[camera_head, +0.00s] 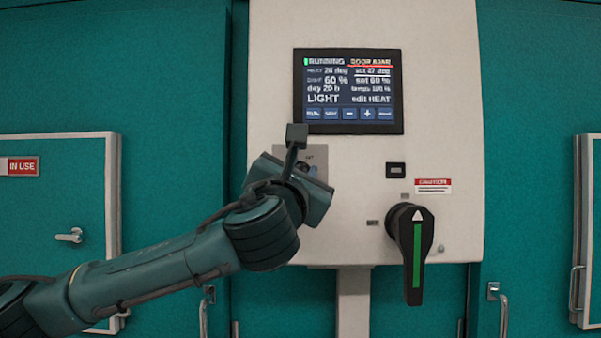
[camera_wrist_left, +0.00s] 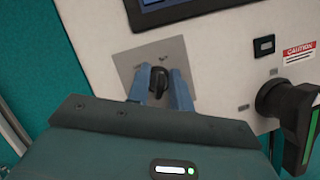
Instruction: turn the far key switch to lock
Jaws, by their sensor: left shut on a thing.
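The key switch (camera_wrist_left: 159,80) is a small black knob on a grey square plate (camera_wrist_left: 126,62) in the left wrist view. In the head view the plate (camera_head: 318,153) shows below the screen, mostly hidden behind my left gripper (camera_head: 309,172). In the left wrist view the two blue-grey fingers of my left gripper (camera_wrist_left: 160,92) stand on either side of the knob and are shut on it. The marks on the plate are too small to read. My right gripper is in neither view.
A screen (camera_head: 348,91) reads RUNNING and DOOR AJAR. A large black rotary handle (camera_head: 407,262) with a green stripe juts out at the panel's lower right, near a red caution label (camera_head: 433,185). Teal chamber doors (camera_head: 52,235) flank the white panel (camera_head: 440,100).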

